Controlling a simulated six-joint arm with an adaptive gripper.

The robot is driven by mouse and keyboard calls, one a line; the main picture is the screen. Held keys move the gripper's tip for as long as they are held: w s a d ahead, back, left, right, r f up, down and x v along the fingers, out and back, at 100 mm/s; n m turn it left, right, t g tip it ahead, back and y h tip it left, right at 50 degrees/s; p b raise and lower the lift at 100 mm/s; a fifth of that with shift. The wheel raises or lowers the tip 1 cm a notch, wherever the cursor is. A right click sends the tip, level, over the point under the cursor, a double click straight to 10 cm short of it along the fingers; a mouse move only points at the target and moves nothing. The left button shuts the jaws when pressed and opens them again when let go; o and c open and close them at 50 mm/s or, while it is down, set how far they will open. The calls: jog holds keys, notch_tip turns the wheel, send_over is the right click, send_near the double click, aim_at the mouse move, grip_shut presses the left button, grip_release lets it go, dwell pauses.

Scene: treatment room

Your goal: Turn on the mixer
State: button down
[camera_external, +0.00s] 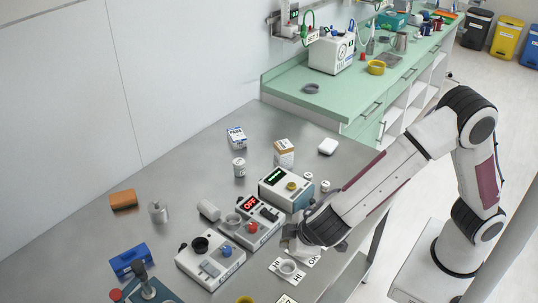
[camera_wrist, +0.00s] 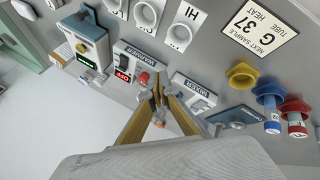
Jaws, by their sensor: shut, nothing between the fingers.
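The mixer is a white box (camera_external: 205,276) with a black cup (camera_external: 200,244), a blue knob (camera_external: 227,251) and a grey panel on top. In the wrist view its front carries a MIXER label (camera_wrist: 197,89), and my fingers hide part of it. My gripper (camera_external: 290,244) is shut and empty, to the right of the mixer in the external view and apart from it there. In the wrist view my fingertips (camera_wrist: 157,79) lie between the mixer and the warmer (camera_wrist: 138,57). I cannot tell whether they touch anything.
The warmer (camera_external: 264,234) stands beside the mixer with a red OFF display (camera_external: 250,203) and a red knob. A device with a green display (camera_external: 278,184) stands behind it. Labelled rings lie by my gripper. A sign reads G 37 (camera_wrist: 258,25). Yellow, blue and red vessels stand nearby.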

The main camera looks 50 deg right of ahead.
jog(key=w+a+r+m+t+y, duration=0.1)
jog(key=w+a+m+t, duration=0.1)
jog(key=a, duration=0.5)
jog(key=w+a+r+m+t+y, duration=0.1)
jog(key=w+a+m+t, duration=0.1)
jog(key=w+a+m, duration=0.3)
jog(key=shift+w+a+r+y, duration=0.2)
jog(key=shift+a+r+y, duration=0.15)
jog(key=shift+a, duration=0.7)
jog(key=shift+w+f, duration=0.1)
jog(key=shift+w, duration=0.05)
send_over(210, 269)
notch_tip(210, 269, down, 6)
jog(key=shift+d+f, duration=0.1)
jog(key=shift+d, duration=0.05)
notch_tip(210, 269, down, 2)
jog(key=shift+f, duration=0.8)
